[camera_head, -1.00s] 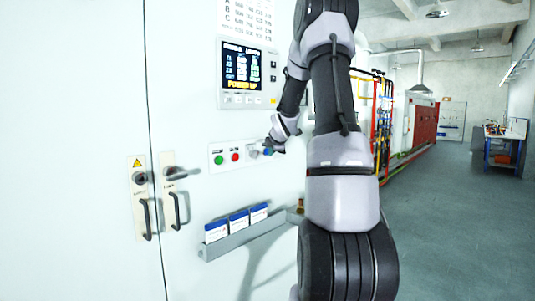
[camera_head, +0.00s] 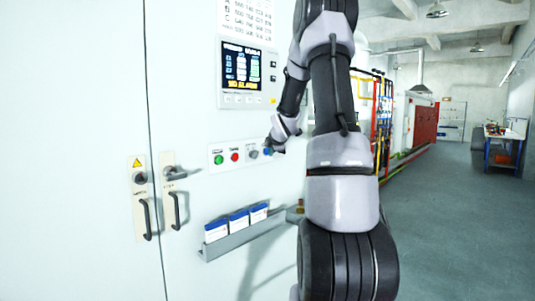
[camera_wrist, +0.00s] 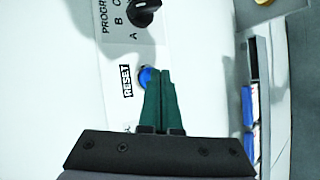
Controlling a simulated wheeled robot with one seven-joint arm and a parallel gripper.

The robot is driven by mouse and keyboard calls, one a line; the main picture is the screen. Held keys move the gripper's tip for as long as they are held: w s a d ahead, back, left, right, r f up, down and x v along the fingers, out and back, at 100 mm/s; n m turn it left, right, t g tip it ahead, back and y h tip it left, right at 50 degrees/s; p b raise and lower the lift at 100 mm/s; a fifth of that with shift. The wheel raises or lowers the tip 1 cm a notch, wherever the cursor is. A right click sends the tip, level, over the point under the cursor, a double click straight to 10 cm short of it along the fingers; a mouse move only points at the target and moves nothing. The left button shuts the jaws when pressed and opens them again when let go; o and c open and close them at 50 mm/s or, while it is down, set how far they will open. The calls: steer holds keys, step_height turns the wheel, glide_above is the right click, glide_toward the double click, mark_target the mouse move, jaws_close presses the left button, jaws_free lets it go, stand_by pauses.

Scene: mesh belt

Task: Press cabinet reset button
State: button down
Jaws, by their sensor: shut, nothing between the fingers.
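The blue reset button (camera_wrist: 146,76) shows in the wrist view beside a printed RESET label (camera_wrist: 126,80) on the white cabinet (camera_head: 80,100). My gripper (camera_wrist: 160,72) is shut and empty, its dark green fingers side by side. The fingertips overlap the right part of the button in the wrist view; I cannot tell whether they touch or press it. In the head view my gripper (camera_head: 273,147) is at the right end of the button strip, mostly hidden by my wrist. The cabinet's display (camera_head: 248,68) shows a yellow line that seems to read NO ALARM.
A black selector knob (camera_wrist: 143,12) is near the button. Below is a ledge (camera_head: 240,238) with blue-white boxes. Door handles (camera_head: 175,210) are at left.

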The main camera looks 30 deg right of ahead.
steer(key=shift+s+d, duration=0.15)
steer(key=shift+s, duration=0.4)
steer(key=s, duration=0.1)
steer(key=s+d, duration=0.1)
steer(key=s, duration=0.2)
steer(key=shift+s+d, duration=0.35)
steer(key=shift+d, duration=0.05)
stand_by(0.5)
